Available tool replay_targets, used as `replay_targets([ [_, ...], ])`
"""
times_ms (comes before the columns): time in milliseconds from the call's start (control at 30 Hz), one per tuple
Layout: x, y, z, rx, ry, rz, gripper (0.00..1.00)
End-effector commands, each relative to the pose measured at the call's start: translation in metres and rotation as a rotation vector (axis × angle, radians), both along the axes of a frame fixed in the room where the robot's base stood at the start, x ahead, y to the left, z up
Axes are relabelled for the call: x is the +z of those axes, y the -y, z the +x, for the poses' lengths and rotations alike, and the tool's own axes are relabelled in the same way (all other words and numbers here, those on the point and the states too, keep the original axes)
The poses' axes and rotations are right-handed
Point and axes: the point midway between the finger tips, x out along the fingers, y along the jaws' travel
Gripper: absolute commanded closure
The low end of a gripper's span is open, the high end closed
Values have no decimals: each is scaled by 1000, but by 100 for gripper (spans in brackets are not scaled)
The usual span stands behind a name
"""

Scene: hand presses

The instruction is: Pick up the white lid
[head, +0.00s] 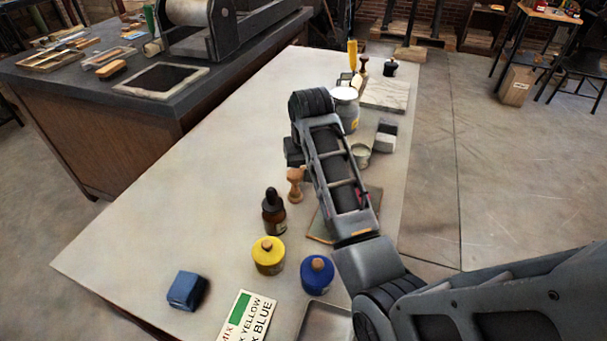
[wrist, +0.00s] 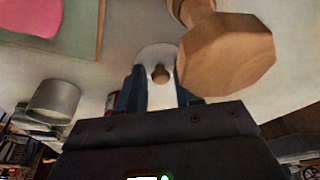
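The white lid (wrist: 155,54), a pale round piece with a small wooden knob (wrist: 160,73), shows in the wrist view, in the gap between my fingers. My gripper (wrist: 158,82) has its two dark blue fingers apart, one on each side of the knob, with space between them and the knob. I cannot tell how far the lid is from the fingertips. In the head view my arm hides the lid and most of my gripper.
A wooden stamp (wrist: 228,55) stands close at the right of my gripper, also in the head view (head: 295,184). A dropper bottle (head: 274,212), yellow pot (head: 268,257) and blue pot (head: 317,276) stand nearer. A metal cup (wrist: 52,102) is at the left.

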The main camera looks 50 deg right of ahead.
Motion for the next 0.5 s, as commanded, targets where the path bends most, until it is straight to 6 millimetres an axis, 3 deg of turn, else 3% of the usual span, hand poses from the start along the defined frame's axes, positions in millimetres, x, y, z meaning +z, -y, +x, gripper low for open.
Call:
replay_targets([
  [233,-3,0,-1,0,-5,2,100],
  [500,-5,0,-2,0,-8,3,100],
])
